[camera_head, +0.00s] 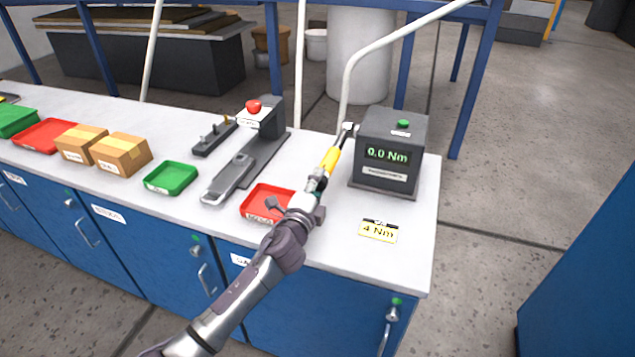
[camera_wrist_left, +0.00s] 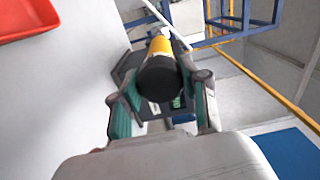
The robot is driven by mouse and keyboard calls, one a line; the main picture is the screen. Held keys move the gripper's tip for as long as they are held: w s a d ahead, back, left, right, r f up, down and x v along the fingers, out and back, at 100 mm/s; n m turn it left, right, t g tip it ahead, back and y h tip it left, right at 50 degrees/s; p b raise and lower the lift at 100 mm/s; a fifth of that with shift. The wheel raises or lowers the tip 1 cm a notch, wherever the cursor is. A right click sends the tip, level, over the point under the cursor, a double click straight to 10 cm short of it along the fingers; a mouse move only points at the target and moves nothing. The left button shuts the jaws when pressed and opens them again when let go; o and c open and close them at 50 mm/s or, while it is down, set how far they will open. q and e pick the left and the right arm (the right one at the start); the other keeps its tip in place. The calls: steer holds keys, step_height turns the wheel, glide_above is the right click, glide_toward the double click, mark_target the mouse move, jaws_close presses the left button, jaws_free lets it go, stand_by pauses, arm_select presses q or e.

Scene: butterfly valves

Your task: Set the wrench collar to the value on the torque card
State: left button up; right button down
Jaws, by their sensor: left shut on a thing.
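My left gripper (camera_head: 318,181) is shut on the wrench's handle end. In the left wrist view, the wrench (camera_wrist_left: 160,73) points away from me, its black end between the two fingers of my left gripper (camera_wrist_left: 158,100). The torque card (camera_head: 379,231) is yellow, reads "4 Nm" and lies flat on the bench in front of the tester. The tester (camera_head: 388,150) is a dark box whose green display reads "0.0 Nm". The collar's setting is too small to read. My right gripper is not in view.
A red tray (camera_head: 267,199) lies beneath my left wrist. A green tray (camera_head: 171,178), two cardboard boxes (camera_head: 121,153) and a grey fixture with a red knob (camera_head: 254,107) stand to the left on the white bench (camera_head: 340,236). Bare bench surrounds the card.

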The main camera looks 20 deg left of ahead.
arm_select(q)
steer(key=m+p, duration=0.1)
steer(key=m, duration=0.3)
steer(key=shift+m, duration=0.4)
steer(key=shift+m+p, duration=0.4)
steer(key=shift+m, duration=1.5)
steer(key=o, duration=1.1)
steer(key=shift+o, duration=0.2)
steer(key=shift+s, duration=0.1)
steer(key=s, duration=1.2)
steer(key=shift+f, duration=0.15)
steer(key=shift+w+a, duration=0.1)
